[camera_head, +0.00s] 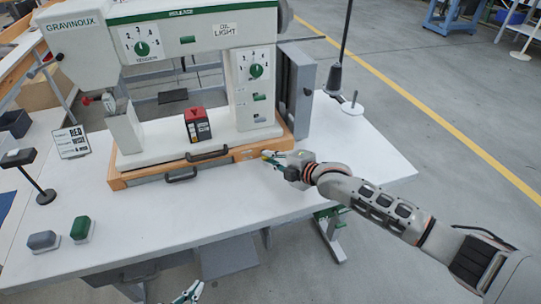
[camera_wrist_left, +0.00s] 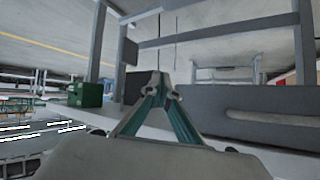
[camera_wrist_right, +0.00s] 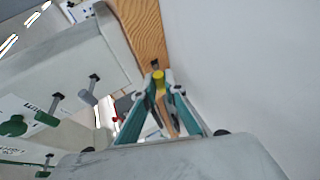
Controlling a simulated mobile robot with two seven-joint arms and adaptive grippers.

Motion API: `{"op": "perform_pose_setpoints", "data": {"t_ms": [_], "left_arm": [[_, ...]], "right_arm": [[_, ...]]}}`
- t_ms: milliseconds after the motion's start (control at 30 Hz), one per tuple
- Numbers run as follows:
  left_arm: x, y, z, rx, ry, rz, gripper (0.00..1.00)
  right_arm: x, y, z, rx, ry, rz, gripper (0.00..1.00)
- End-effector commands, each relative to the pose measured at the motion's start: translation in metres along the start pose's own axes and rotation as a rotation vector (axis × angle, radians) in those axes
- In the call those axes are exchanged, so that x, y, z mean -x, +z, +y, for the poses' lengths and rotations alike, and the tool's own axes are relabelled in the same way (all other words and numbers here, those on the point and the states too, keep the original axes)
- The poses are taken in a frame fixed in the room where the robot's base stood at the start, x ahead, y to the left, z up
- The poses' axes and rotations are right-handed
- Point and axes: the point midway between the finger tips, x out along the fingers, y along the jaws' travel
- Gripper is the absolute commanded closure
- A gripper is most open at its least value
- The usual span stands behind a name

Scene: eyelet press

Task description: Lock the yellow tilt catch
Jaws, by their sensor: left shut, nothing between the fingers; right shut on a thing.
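The yellow tilt catch (camera_wrist_right: 159,82) shows in the right wrist view at the edge of the machine's wooden base (camera_wrist_right: 140,25). My right gripper (camera_wrist_right: 162,90) has its fingertips closed around it. In the head view my right gripper (camera_head: 272,157) is at the right end of the front of the wooden base (camera_head: 228,158), and only a speck of yellow shows there. Whether the catch is tilted or upright I cannot tell. My left gripper (camera_head: 188,294) is at the bottom edge of the head view, below the table's front edge. In the left wrist view its fingers (camera_wrist_left: 160,80) meet at the tips, empty.
The white and green press (camera_head: 185,60) stands on the base, with black handles (camera_head: 181,175) along its front. A red and black block (camera_head: 197,124) sits on the press bed. Grey and green blocks (camera_head: 80,229) lie at the table's left. The table's front middle is clear.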

Motion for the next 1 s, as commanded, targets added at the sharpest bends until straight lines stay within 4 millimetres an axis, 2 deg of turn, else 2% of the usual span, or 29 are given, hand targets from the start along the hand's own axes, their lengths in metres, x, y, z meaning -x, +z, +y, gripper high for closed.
{"op": "perform_pose_setpoints", "data": {"t_ms": [33, 500, 533, 567, 867, 1000], "left_arm": [[0.0045, -0.0076, -0.0009, 0.0, 0.0, 0.001, 1.0], [0.0074, -0.0061, 0.0003, -0.003, 0.003, -0.01, 1.0], [0.0074, -0.0062, 0.0003, -0.003, 0.003, -0.01, 1.0], [0.0074, -0.0062, 0.0003, -0.003, 0.003, -0.01, 1.0], [0.0091, -0.0088, 0.0, -0.004, 0.002, -0.005, 1.0], [0.0088, -0.0086, -0.0002, -0.004, 0.002, -0.006, 1.0]], "right_arm": [[0.0015, -0.0016, 0.0108, -0.003, -0.011, 0.002, 1.0], [0.0002, -0.0006, 0.0061, -0.027, -0.053, 0.001, 1.0], [0.0002, -0.0006, 0.0062, -0.027, -0.053, 0.001, 0.85], [0.0002, -0.0006, 0.0062, -0.027, -0.053, 0.0, 0.82], [0.0007, -0.0001, 0.0048, -0.026, -0.055, -0.001, 0.82], [0.0069, 0.0006, 0.0043, -0.027, -0.056, -0.001, 0.82]]}}
